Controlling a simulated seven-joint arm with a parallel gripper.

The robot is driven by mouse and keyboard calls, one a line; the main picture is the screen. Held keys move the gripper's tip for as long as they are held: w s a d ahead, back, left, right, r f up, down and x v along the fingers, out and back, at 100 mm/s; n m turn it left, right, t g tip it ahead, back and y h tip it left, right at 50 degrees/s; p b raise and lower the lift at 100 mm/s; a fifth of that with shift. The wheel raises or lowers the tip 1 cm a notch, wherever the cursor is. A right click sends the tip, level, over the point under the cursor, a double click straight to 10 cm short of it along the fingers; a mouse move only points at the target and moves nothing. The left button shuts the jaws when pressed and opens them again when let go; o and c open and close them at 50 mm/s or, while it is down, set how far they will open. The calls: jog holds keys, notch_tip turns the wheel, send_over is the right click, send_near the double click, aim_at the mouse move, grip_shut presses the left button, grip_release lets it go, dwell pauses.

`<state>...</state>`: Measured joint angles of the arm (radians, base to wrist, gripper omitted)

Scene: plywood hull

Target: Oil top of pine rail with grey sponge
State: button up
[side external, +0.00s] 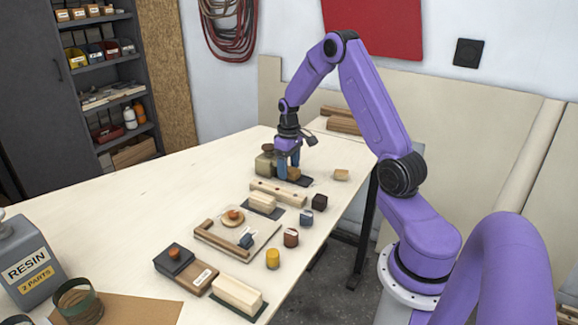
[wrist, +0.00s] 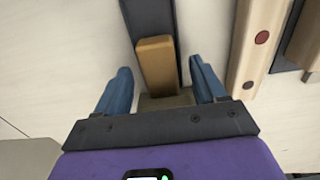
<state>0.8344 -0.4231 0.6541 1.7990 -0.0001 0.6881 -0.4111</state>
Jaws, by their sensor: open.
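My gripper (wrist: 160,84) is open, its blue fingers apart on either side of an ochre-brown block (wrist: 157,65). The block lies on a dark strip (wrist: 149,15), with a grey-green piece (wrist: 166,101) at its near end, partly hidden by my gripper. In the side external view my gripper (side external: 288,172) is low at the far part of the bench, around the ochre block (side external: 294,174). A pale wood rail (side external: 278,193) with dark round spots lies just in front; it also shows in the wrist view (wrist: 250,50). I cannot tell which piece is the grey sponge.
An olive-grey container (side external: 264,164) stands close left of my gripper. A pale block (side external: 264,200), a framed board (side external: 222,252) and several small coloured blocks lie nearer. A resin jug (side external: 28,262) stands at left. The left-middle bench is clear.

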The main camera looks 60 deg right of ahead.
aim_at(297, 171)
jog(key=c, duration=1.1)
jog(key=shift+s, duration=1.55)
jog(key=shift+c, duration=0.2)
jog(key=o, duration=1.1)
notch_tip(297, 171, up, 18)
jog(key=shift+f, duration=0.25)
jog(key=shift+a, duration=0.1)
